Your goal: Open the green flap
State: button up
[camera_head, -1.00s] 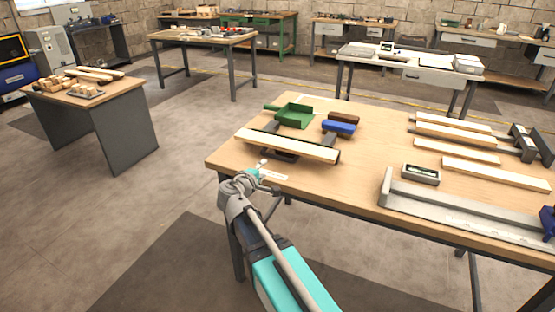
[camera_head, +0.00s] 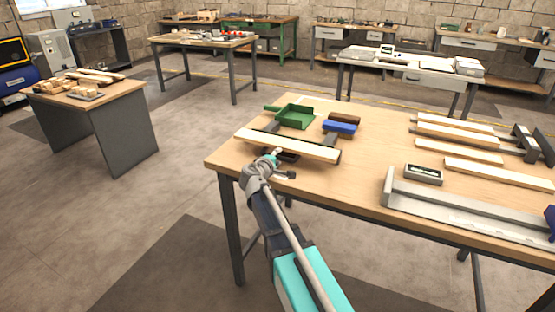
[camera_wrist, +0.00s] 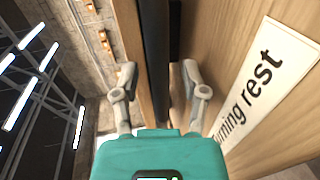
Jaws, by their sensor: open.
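I cannot make out a flap in these views. The green thing on the near table is a dustpan-like piece (camera_head: 295,116) with a handle, behind a pale wooden plank (camera_head: 287,146) raised on dark supports. My gripper (camera_head: 277,154) is at the table's near edge, just in front of the plank. In the wrist view my gripper (camera_wrist: 158,78) is open, its two grey fingers apart. A dark bar and a wooden strip (camera_wrist: 128,35) show beyond and between the fingers; I cannot tell if they touch. A white label (camera_wrist: 265,85) reading "...urning rest" lies to the right on the wood.
A blue-headed brush (camera_head: 339,127) lies right of the green piece. Several planks (camera_head: 455,150), a small grey box (camera_head: 423,174) and a long grey metal channel (camera_head: 460,212) occupy the table's right. The table's middle has bare wood. Other benches stand behind and left.

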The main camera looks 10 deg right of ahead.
grip_shut()
dwell(0.3)
jog(key=shift+a+r+p, duration=0.2)
jog(key=shift+r+p, duration=0.05)
jog(key=shift+p, duration=0.2)
